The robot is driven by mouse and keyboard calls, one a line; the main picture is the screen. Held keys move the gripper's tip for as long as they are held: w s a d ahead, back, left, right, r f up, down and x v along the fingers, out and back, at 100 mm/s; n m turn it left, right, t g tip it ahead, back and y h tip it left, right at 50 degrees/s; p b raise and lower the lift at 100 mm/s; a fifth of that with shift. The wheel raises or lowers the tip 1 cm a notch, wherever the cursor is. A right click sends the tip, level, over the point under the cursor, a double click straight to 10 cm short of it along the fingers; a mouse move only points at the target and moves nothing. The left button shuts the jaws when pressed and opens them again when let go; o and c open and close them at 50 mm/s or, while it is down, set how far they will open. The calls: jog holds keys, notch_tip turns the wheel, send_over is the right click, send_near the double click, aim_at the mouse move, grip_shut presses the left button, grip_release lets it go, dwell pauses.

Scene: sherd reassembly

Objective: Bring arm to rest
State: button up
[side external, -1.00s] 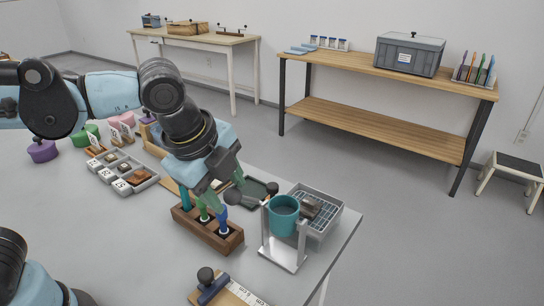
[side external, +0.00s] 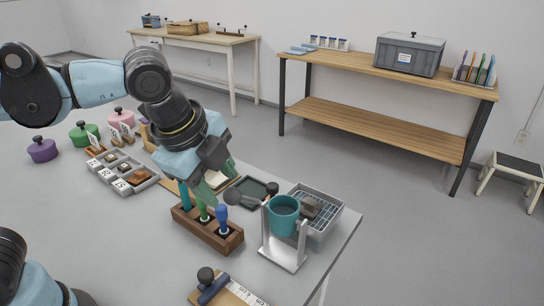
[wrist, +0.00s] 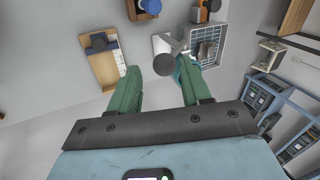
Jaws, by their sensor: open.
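My gripper (side external: 212,190) hangs over the right part of the grey table (side external: 95,215), above and just behind a wooden block (side external: 205,230) that holds several coloured-handled tools. In the wrist view my gripper (wrist: 158,80) shows two green fingers spread well apart, with nothing held between them. To its right stands a teal cup (side external: 284,214) on a silver stand, apart from the fingers in the side view. The stand's dark knob also shows in the wrist view (wrist: 163,64). The fingertips partly cover the tools behind them in the side view.
A grey basket (side external: 325,222) stands behind the cup near the table's right edge. A sectioned tray with sherds (side external: 122,172) and purple, green and pink lidded pots (side external: 42,150) lie to the left. A board with a scale (side external: 235,292) is at the front.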

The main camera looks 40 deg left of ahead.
jog(key=a+f+n+t, duration=0.1)
jog(key=a+f+n, duration=0.1)
jog(key=a+n, duration=0.4)
jog(key=a+f+n+t, duration=0.1)
jog(key=a+f+n, duration=0.2)
jog(key=n, duration=0.7)
jog(key=a, duration=0.2)
jog(key=shift+s+a+f+n+t, duration=0.2)
jog(key=shift+a+f+n+t, duration=0.1)
jog(key=shift+a+n+t, duration=0.1)
